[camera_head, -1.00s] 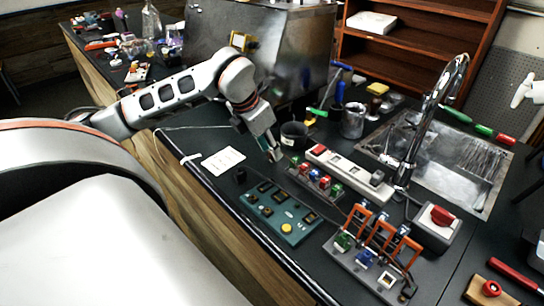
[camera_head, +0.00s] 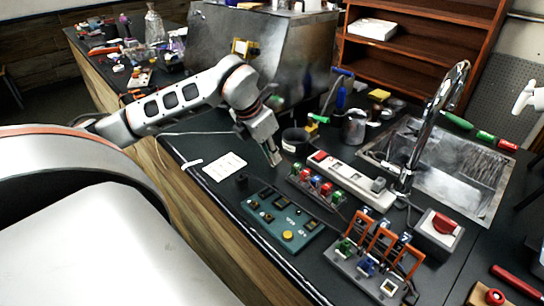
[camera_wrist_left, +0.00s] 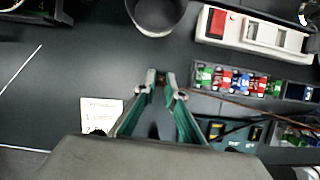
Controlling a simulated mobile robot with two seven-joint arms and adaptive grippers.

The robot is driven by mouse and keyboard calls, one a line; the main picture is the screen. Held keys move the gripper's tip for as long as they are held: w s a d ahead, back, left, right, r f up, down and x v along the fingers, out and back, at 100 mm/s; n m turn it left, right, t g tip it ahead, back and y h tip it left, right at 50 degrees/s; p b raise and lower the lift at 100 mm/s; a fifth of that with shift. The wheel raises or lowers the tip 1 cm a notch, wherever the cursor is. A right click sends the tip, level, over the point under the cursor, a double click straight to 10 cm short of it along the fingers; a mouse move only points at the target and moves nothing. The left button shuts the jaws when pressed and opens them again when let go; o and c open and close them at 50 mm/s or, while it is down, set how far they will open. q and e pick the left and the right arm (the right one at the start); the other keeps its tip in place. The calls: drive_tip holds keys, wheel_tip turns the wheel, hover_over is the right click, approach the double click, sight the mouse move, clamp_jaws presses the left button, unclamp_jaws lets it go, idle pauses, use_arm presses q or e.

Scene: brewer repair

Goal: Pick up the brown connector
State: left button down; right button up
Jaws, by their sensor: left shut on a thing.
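My left gripper (camera_head: 275,160) hangs just above the bench, left of the rack of coloured connectors. It also shows in the left wrist view (camera_wrist_left: 160,84), where its green fingers converge. They are shut on a small dark brown piece, which I take for the brown connector (camera_wrist_left: 158,77). It is mostly hidden by the fingertips, and in the head view I cannot make it out. The rack (camera_head: 316,188) holds several connectors in green, red, blue and white; it is right of the fingers in the wrist view (camera_wrist_left: 240,84), apart from them.
A black cup (camera_head: 295,140) stands close behind the gripper. A white power strip (camera_head: 352,180) lies beyond the rack. A green panel (camera_head: 282,222) and a fuse block with orange levers (camera_head: 350,262) lie nearer. A white card (camera_head: 225,166) lies left on bare bench.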

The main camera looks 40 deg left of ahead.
use_arm(q)
wheel_tip(320, 180, up, 19)
drive_tip(key=p, duration=0.3)
drive_tip(key=shift+p, duration=0.4)
